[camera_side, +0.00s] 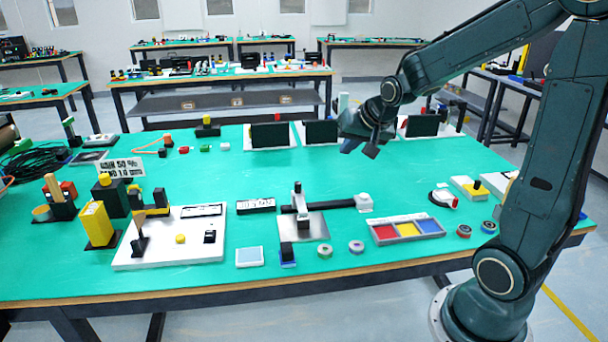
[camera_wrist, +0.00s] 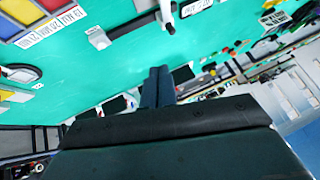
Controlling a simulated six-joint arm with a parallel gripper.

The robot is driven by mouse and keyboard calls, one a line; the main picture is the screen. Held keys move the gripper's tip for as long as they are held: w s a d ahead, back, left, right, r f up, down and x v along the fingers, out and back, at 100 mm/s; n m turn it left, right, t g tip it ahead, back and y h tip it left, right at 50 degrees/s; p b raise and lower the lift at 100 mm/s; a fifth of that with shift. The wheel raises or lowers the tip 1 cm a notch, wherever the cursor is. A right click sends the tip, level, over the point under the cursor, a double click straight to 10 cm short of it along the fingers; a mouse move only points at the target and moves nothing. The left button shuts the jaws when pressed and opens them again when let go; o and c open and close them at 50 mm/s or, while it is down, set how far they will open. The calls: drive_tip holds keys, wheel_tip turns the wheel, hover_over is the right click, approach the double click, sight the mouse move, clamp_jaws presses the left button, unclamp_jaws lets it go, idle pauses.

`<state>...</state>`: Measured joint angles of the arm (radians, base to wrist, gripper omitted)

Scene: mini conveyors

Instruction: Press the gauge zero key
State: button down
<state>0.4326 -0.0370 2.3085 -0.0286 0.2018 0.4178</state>
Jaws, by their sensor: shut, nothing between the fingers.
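My gripper (camera_side: 360,146) is raised above the back middle of the green table, apart from everything on it. In the wrist view its two fingers (camera_wrist: 157,84) are together and hold nothing. A white panel (camera_side: 165,253) at the left carries a yellow round button (camera_side: 180,239), a small display (camera_side: 202,211) and a black switch (camera_side: 210,236). I cannot tell which part is the gauge zero key.
A tray (camera_side: 407,240) with red, yellow and blue compartments lies at front right; its edge also shows in the wrist view (camera_wrist: 41,28). Dark screens (camera_side: 270,135) line the back. A yellow box (camera_side: 97,224) stands at left.

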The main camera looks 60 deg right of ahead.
drive_tip(key=w+d+f+m+h, duration=0.1)
drive_tip(key=w+d+f+m, duration=0.3)
drive_tip(key=d, duration=0.5)
drive_tip(key=m+h, duration=0.2)
drive_tip(key=m, duration=0.1)
hover_over(365, 197)
wheel_tip(365, 197, down, 8)
drive_tip(key=shift+f, duration=0.15)
drive_tip(key=shift+f, duration=0.2)
drive_tip(key=shift+f, duration=4.25)
drive_tip(key=shift+f, duration=0.8)
drive_tip(key=shift+r, duration=0.2)
drive_tip(key=shift+a+r, duration=0.1)
drive_tip(key=shift+r, duration=0.5)
drive_tip(key=shift+r, duration=0.2)
